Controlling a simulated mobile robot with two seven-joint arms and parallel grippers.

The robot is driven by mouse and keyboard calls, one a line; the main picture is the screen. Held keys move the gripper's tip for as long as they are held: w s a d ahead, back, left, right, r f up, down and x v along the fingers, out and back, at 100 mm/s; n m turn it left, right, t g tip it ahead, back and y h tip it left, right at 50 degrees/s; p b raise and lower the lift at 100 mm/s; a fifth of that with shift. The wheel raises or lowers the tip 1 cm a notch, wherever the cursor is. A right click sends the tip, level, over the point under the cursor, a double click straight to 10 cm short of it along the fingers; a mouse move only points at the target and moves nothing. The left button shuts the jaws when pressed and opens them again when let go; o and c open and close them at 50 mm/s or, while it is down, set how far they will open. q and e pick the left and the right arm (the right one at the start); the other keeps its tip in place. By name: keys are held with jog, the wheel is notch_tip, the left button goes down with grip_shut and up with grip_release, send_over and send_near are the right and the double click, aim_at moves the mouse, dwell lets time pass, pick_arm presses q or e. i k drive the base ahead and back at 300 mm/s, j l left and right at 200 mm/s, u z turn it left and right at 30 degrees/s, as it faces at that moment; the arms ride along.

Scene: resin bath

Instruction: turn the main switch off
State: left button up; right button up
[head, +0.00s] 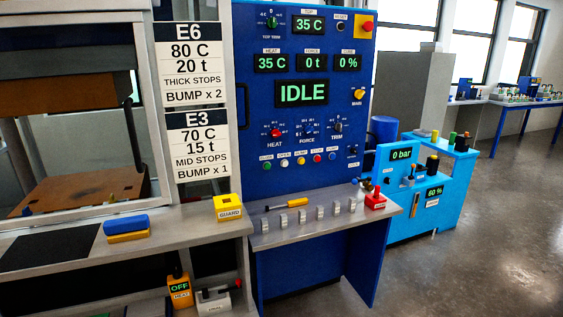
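The main switch (360,95) is a small yellow rotary knob on the right side of the blue control panel (255,110), with a label reading MAIN just below it. It is too small to tell clearly which way its handle points. The panel's displays are lit: the large one (302,93) reads IDLE, and the smaller ones read 35 C, 0 t and 0 %. Neither of my grippers shows in the head view, and nothing covers the switch.
A red button on a yellow plate (364,26) sits above the switch. Below the panel, a grey shelf (330,222) holds a yellow-handled tool (286,203) and a red lever box (376,197). A press stands left, a light-blue unit (440,190) right. Floor at far right is clear.

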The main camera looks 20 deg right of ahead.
aim_at(358, 94)
jog(key=z, duration=0.5)
jog(key=i+l+z, duration=0.6)
jog(key=i+z, duration=0.35)
jog(key=i+l+z, duration=0.1)
jog(key=i, duration=0.55)
jog(key=i+l+z, duration=0.1)
jog(key=i, duration=0.6)
